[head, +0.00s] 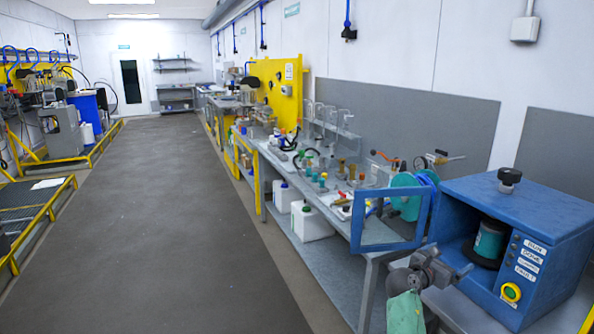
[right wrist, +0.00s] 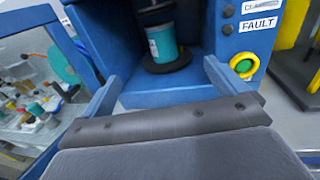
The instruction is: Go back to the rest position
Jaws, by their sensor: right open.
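My right gripper (head: 446,270) is in front of the open blue agitator cabinet (head: 545,205), low at the right of the head view. Its two fingers stand apart with nothing between them. It also shows in the right wrist view (right wrist: 162,75), pointing at the cabinet opening. A teal can (head: 489,240) stands upright inside on a dark round plate, apart from the fingers; it also shows in the wrist view (right wrist: 164,45). The blue framed door (head: 391,245) is swung open to the left. My left gripper is not in view.
A long bench (head: 335,213) with glassware, bottles and tools runs back left of the cabinet. White jugs (head: 311,222) stand on its lower shelf. A yellow-ringed button (head: 511,292) is on the cabinet front. The grey floor (head: 165,230) to the left is clear.

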